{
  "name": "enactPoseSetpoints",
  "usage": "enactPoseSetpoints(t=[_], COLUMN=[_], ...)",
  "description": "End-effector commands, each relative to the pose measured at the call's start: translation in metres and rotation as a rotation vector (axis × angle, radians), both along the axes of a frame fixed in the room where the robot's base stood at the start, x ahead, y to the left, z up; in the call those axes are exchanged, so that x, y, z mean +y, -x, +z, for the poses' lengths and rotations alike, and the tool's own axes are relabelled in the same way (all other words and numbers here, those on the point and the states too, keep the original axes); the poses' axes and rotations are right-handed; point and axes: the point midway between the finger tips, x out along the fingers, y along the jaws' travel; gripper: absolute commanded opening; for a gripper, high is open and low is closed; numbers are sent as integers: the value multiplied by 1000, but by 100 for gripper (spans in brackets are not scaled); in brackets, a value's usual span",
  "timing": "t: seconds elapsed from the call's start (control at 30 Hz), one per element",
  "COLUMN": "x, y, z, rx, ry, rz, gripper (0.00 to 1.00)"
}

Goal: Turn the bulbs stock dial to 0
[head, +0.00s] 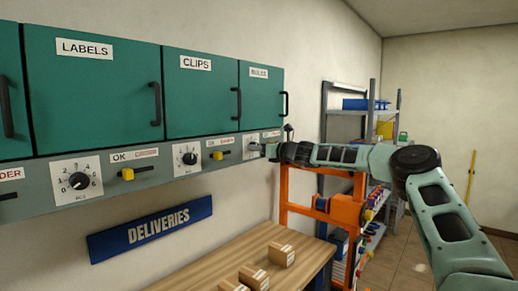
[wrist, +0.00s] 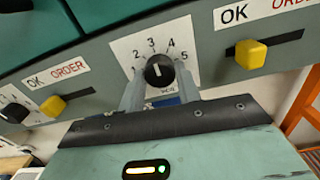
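The bulbs cabinet (head: 262,100) is the rightmost green one in the head view. Its stock dial (head: 252,147) is on the grey strip below, partly hidden by my gripper (head: 268,151). In the wrist view the dial's round black knob (wrist: 159,71) sits on a white plate (wrist: 125,47) where 2, 3, 4 and 5 show. My gripper's fingers (wrist: 160,84) are apart, one on each side of the knob, with what look like small gaps. I cannot tell if either touches.
A yellow slider (wrist: 250,54) is right of the dial, and another yellow slider (wrist: 53,105) is left. The clips dial (head: 187,158) is further left. A wooden table (head: 215,262) with small boxes is below. An orange frame (head: 325,185) stands right of it.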

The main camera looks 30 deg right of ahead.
Motion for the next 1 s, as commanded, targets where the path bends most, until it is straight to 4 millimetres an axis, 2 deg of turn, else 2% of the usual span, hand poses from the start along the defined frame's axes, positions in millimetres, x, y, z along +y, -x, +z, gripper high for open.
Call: enactPoseSetpoints(t=[0.07, 0.47, 0.67, 1.0], x=[0, 0, 1, 1], y=[0, 0, 0, 0], z=[0, -3, -5, -5], rx=[0, -21, -65, -174], ry=[0, 57, 177, 472], rz=[0, -1, 0, 0], gripper=[11, 11, 11, 11])
